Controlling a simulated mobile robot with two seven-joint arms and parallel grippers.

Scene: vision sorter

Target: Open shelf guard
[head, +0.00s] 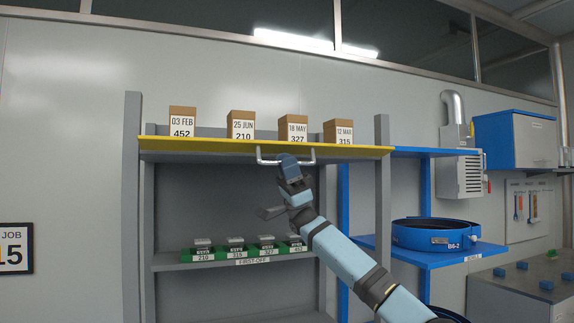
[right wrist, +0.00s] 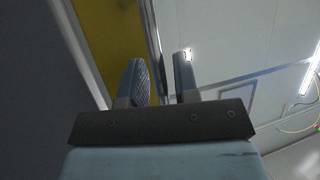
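The shelf guard is a long yellow panel (head: 210,145) across the front of the grey rack's top shelf, seen as a narrow band in the head view. It also shows in the right wrist view (right wrist: 112,45). A silver bar handle (head: 268,161) hangs at its front edge. My right gripper (head: 286,159) is at the handle. In the right wrist view my right gripper (right wrist: 161,78) has its fingers apart, with the handle bar (right wrist: 151,35) running between them. Whether a finger touches the bar is unclear. My left gripper is not in view.
Several cardboard boxes (head: 241,125) stand on the top shelf behind the guard. Small green trays (head: 203,252) line the lower shelf (head: 175,263).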

